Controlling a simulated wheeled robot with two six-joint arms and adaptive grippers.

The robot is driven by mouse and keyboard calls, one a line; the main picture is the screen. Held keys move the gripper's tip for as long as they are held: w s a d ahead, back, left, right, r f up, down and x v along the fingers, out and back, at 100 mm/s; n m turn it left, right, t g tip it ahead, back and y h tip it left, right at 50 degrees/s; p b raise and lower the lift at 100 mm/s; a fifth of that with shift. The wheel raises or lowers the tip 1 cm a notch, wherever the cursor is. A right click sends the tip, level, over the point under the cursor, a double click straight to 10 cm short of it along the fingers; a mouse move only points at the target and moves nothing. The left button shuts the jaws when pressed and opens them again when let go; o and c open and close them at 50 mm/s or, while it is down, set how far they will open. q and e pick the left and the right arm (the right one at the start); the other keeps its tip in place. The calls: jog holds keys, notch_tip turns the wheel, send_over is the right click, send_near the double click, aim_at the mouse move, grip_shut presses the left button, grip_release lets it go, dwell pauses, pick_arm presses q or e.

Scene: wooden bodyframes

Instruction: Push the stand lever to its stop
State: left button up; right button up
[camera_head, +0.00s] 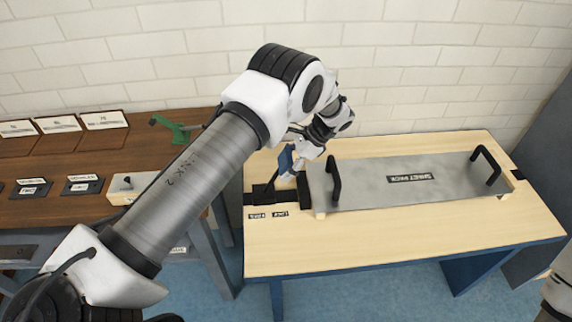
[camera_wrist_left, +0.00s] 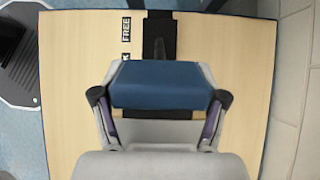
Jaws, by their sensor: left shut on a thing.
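My left gripper (camera_head: 290,162) reaches over the left end of the light wooden table and is shut on a blue block (camera_wrist_left: 160,85). The block also shows in the head view (camera_head: 286,159). The stand lever (camera_head: 271,182) is a dark bar rising from a black base plate (camera_head: 257,197). In the left wrist view the dark lever (camera_wrist_left: 159,48) shows just beyond the block, near the label FREE (camera_wrist_left: 126,28). A second label is partly covered by the gripper. I cannot tell whether the block touches the lever. My right gripper is not in view.
A grey metal panel (camera_head: 400,193) with two black handles lies on the table (camera_head: 400,242), right of the lever. A brown bench (camera_head: 60,210) with labels and a green tool (camera_head: 172,129) stands to the left. A white brick wall is behind. The table front is clear.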

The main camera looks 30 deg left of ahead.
pick_arm(q)
jog(key=shift+s+f, duration=0.15)
jog(key=shift+f, duration=0.05)
jog(key=o, duration=1.7)
jog(key=shift+r, duration=0.1)
jog(key=shift+d+r, duration=0.1)
jog(key=shift+r, duration=0.05)
jog(key=v, duration=1.1)
jog(key=shift+w+d+r, duration=0.15)
jog(key=shift+w+r, duration=0.05)
jog(key=shift+w, duration=0.1)
